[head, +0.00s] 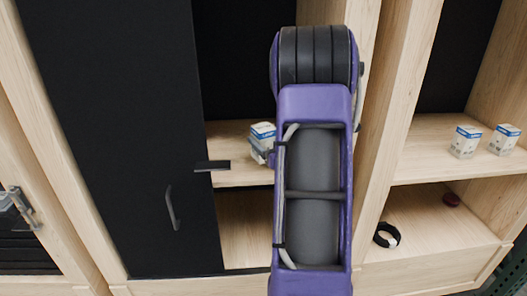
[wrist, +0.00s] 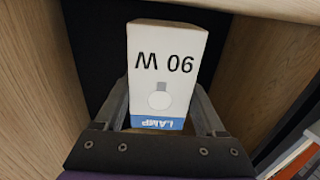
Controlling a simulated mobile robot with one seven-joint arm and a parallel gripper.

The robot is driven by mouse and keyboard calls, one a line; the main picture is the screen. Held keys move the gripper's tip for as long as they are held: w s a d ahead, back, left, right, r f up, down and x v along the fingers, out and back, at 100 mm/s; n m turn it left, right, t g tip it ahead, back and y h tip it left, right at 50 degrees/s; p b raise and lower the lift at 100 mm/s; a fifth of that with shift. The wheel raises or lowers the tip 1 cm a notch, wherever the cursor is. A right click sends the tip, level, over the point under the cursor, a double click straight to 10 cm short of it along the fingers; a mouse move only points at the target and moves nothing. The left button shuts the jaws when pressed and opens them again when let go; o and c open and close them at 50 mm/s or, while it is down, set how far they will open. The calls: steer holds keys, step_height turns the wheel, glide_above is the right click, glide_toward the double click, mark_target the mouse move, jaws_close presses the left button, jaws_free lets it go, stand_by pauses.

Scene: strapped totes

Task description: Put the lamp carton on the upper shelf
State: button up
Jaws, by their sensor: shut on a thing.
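The lamp carton (wrist: 166,62) is white with a blue band marked LAMP, and its "90 W" print reads upside down in the wrist view. My gripper (wrist: 160,98) is shut on it, with a dark finger on each side. In the head view a white and blue carton (head: 262,132), seemingly this one, shows just left of my arm, in front of or above the middle bay's shelf (head: 232,172). My arm hides part of it and most of the gripper there. I cannot tell whether the carton touches the shelf.
A black door (head: 120,130) with a handle stands left of the middle bay. Two similar white and blue cartons (head: 465,141) (head: 504,139) stand on the right bay's shelf (head: 430,165). Below them are a black ring-shaped roll (head: 386,235) and a small dark red item (head: 452,199). Wooden uprights divide the bays.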

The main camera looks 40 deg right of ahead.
steer(key=shift+f, duration=1.6)
steer(key=shift+f+b, duration=0.2)
steer(key=shift+b, duration=0.25)
steer(key=o, duration=1.4)
steer(key=shift+r, duration=0.1)
steer(key=shift+r+p, duration=0.15)
steer(key=shift+p, duration=0.15)
steer(key=s, duration=0.4)
steer(key=s+a, duration=0.1)
steer(key=s, duration=0.6)
steer(key=shift+s+a, duration=0.4)
